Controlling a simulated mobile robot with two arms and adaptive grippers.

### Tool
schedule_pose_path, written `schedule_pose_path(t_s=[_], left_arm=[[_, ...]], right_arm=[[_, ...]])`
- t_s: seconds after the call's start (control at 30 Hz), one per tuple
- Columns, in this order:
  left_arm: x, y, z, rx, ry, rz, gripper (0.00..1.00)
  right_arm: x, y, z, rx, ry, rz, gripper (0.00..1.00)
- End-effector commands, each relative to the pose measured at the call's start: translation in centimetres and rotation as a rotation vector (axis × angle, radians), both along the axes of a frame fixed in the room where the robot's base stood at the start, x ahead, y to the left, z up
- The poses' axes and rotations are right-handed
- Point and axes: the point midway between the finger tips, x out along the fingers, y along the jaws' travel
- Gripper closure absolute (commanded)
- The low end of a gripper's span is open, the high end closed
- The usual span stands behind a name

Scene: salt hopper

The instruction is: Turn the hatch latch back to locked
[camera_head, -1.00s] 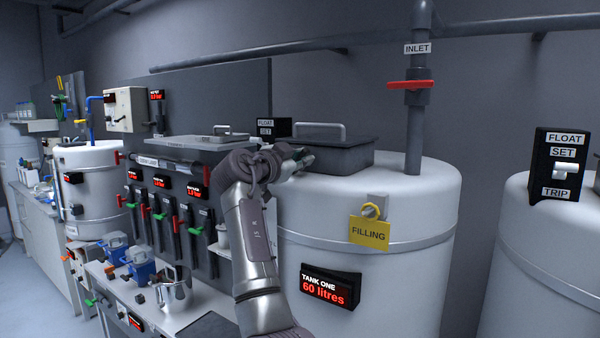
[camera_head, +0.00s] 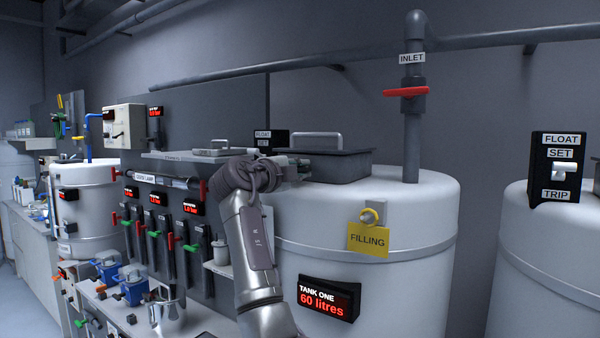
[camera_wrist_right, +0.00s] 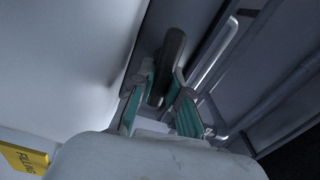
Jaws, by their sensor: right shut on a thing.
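The hatch (camera_head: 340,165) is a dark grey box-like lid with a pale bar handle (camera_head: 318,141), on top of the white tank one (camera_head: 420,205). The latch (camera_wrist_right: 172,60) is a dark, rounded lever beside the hatch in the right wrist view. My right gripper (camera_wrist_right: 164,88) is shut on it, with a teal-padded finger on either side. In the head view my right gripper (camera_head: 298,168) is at the hatch's left front side, and the latch is hidden there. My left gripper is not in view.
A yellow FILLING tag (camera_head: 368,239) hangs on the tank's front, above a display (camera_head: 328,298) reading 60 litres. An inlet pipe with a red valve handle (camera_head: 406,92) rises right of the hatch. A panel with levers stands at left.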

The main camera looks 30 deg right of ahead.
Motion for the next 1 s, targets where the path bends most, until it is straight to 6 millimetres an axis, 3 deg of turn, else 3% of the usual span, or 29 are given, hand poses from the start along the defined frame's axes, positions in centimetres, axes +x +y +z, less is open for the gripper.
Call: schedule_pose_path(t_s=[0.77, 0.8, 0.9, 1.0], left_arm=[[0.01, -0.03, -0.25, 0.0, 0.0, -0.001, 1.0], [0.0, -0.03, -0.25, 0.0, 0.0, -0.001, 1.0], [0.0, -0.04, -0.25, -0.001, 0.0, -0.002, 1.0], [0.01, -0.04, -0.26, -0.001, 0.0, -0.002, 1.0]], right_arm=[[-0.08, -0.08, 0.31, 0.03, -0.094, 0.002, 1.0], [-0.08, -0.08, 0.32, 0.03, -0.094, 0.001, 0.78], [-0.08, -0.07, 0.24, 0.032, -0.093, 0.001, 0.61], [-0.05, -0.05, 0.15, 0.033, -0.091, 0.001, 0.58]])
